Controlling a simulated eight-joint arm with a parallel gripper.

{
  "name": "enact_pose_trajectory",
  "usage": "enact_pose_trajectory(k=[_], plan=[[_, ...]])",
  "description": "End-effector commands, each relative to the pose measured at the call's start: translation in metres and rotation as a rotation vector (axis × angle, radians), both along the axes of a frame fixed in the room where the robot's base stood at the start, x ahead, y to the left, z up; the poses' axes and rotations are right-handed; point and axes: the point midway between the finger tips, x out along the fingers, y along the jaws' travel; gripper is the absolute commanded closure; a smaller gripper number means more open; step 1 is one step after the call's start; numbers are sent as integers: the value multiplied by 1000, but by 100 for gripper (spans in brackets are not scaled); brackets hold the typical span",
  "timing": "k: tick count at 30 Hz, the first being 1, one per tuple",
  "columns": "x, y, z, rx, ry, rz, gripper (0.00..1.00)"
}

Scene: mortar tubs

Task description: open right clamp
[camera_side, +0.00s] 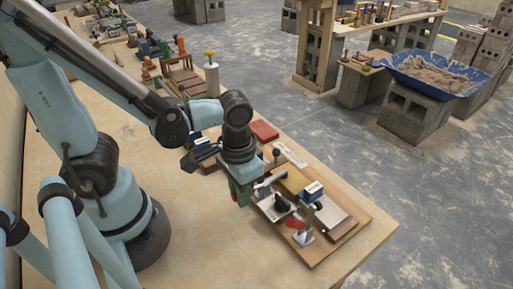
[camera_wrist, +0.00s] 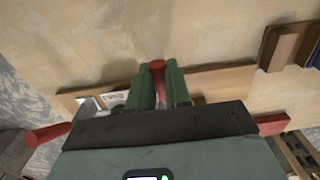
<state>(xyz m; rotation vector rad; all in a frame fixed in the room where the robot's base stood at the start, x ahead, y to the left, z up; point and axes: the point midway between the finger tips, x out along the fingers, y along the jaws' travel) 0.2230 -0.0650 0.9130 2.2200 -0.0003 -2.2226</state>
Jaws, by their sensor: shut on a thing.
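My gripper (camera_side: 241,190) is low at the near left edge of a wooden fixture board (camera_side: 345,233). In the wrist view its green fingers (camera_wrist: 158,86) are shut on a red clamp handle (camera_wrist: 157,68), whose rounded end sticks out between them. The rest of this clamp is mostly hidden behind my gripper. Another clamp (camera_side: 304,236) with a red handle (camera_side: 294,222) stands at the board's near front corner. A red handle also shows at the left of the wrist view (camera_wrist: 47,134), apart from my gripper. I cannot tell exactly how far the held handle is tilted.
A blue block (camera_side: 312,190) sits on the fixture. A red box (camera_side: 263,131) and dark blocks (camera_side: 197,157) lie behind my gripper. The workbench (camera_side: 190,240) is bare on its near side. A blue mortar tub (camera_side: 430,75) stands on blocks, far off.

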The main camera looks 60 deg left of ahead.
Motion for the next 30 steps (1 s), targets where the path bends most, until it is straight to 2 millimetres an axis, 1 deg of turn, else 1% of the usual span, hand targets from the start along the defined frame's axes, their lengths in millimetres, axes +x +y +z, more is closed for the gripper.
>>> enact_pose_trajectory(k=[5,14,24,30], plan=[[2,0,6,1,-2,1,100],[2,0,7,1,-3,1,100],[6,0,20,1,-4,1,100],[7,1,23,2,-4,1,100]])
